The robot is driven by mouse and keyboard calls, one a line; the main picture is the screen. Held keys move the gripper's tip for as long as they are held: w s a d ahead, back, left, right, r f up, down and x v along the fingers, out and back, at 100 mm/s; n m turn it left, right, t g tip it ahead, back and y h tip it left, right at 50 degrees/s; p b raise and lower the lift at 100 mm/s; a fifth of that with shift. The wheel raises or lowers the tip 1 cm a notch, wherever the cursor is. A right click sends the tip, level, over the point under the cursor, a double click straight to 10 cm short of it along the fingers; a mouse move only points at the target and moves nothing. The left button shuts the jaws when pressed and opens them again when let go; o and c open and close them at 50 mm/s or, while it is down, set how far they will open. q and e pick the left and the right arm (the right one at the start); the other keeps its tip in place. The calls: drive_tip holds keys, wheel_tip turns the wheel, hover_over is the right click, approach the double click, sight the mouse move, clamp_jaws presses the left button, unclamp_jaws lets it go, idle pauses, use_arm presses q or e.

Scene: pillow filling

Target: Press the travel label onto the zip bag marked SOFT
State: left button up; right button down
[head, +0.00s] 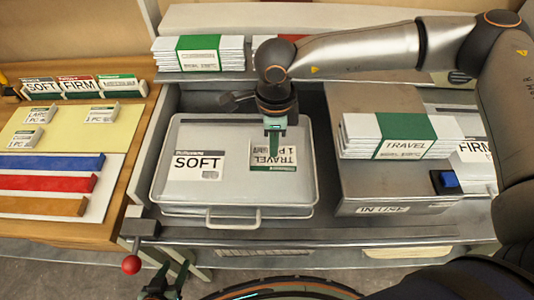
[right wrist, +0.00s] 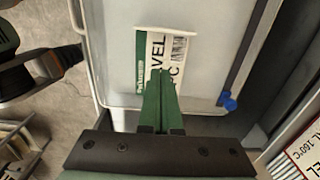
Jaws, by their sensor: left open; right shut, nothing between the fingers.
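The zip bag marked SOFT (head: 192,190) is a flat grey case with rounded corners and a front handle, lying in the metal tray. The travel label (head: 292,171), white with a green band, lies on the right part of its top, upside down in the head view. The label also shows in the right wrist view (right wrist: 178,48), flat on the pale surface. My right gripper (head: 274,152) is shut and empty, its fingertips (right wrist: 162,72) over the label; whether they touch it I cannot tell. My left gripper (head: 170,270) is open and empty, low in front of the tray.
A metal box marked IN USE (head: 400,209) stands right of the bag, with a stack of TRAVEL labels (head: 392,147) on top. A red-knobbed lever (head: 131,265) is at front left. Blue, red and brown strips (head: 45,184) lie on the left table.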

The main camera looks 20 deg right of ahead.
idle(0.5)
drive_tip(key=shift+f+b, duration=0.15)
drive_tip(key=shift+b, duration=0.15)
drive_tip(key=shift+f+b, duration=0.85)
drive_tip(key=shift+b, duration=0.05)
drive_tip(key=shift+r, duration=0.1)
drive_tip(key=shift+r+p, duration=0.95)
drive_tip(key=shift+r, duration=1)
